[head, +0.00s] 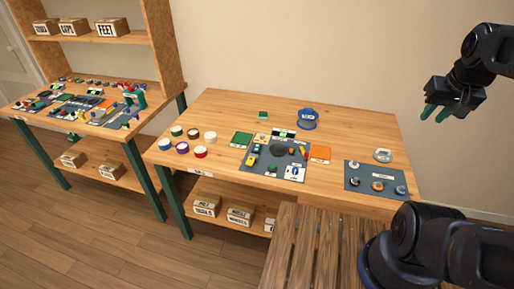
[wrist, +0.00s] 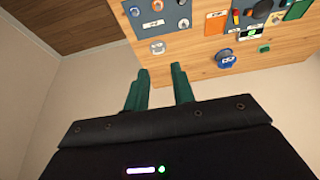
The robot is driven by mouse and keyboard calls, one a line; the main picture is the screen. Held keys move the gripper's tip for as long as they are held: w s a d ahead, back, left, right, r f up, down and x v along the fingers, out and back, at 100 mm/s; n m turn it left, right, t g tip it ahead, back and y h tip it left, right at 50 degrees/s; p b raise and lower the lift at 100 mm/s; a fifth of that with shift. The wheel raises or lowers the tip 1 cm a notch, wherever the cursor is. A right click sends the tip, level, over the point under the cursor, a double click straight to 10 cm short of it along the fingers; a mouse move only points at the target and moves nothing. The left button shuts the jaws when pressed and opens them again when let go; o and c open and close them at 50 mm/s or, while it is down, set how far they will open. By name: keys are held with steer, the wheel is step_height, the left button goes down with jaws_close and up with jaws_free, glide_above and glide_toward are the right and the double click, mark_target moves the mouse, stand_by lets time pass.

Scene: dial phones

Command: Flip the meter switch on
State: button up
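A small device with a lit green display (head: 283,133) stands at the back of a grey board (head: 250,168) on the wooden table; it also shows in the wrist view (wrist: 249,33). It may be the meter, but I cannot make out its switch. A second grey panel (head: 365,186) with several round knobs lies at the table's right side, with a pale round gauge (head: 383,155) behind it. My gripper (head: 432,114) is raised in the air beyond the table's right back corner, apart from everything. Its green fingers (wrist: 162,70) are open with nothing between them.
The board carries a dark round piece and small parts. An orange square (head: 320,154) lies beside it. A blue round object (head: 307,118) stands at the back. Several coloured rolls (head: 182,147) are on the left. A slatted wooden surface (head: 315,245) is in front. The back right tabletop is clear.

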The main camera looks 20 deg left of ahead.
steer(key=shift+w, duration=0.15)
steer(key=c, duration=0.3)
steer(key=shift+w+a+r, duration=0.1)
steer(key=shift+w+a, duration=0.1)
steer(key=shift+w, duration=0.1)
jaws_close()
steer(key=w+a+f+g+y, duration=0.1)
steer(key=w+a+f, duration=0.1)
steer(key=w+a, duration=0.75)
steer(key=w+a+f+g, duration=0.1)
steer(key=w+a+f, duration=0.2)
steer(key=w+a, duration=0.7)
steer(key=s+a+f, duration=0.1)
steer(key=a+f, duration=0.5)
steer(key=a, duration=0.4)
steer(key=s+a+f, duration=0.1)
steer(key=a+f, duration=0.5)
steer(key=a, duration=0.5)
steer(key=a+f+h, duration=0.1)
steer(key=a+f, duration=0.5)
steer(key=a, duration=0.5)
steer(key=shift+s+a, duration=0.15)
steer(key=shift+s, duration=0.25)
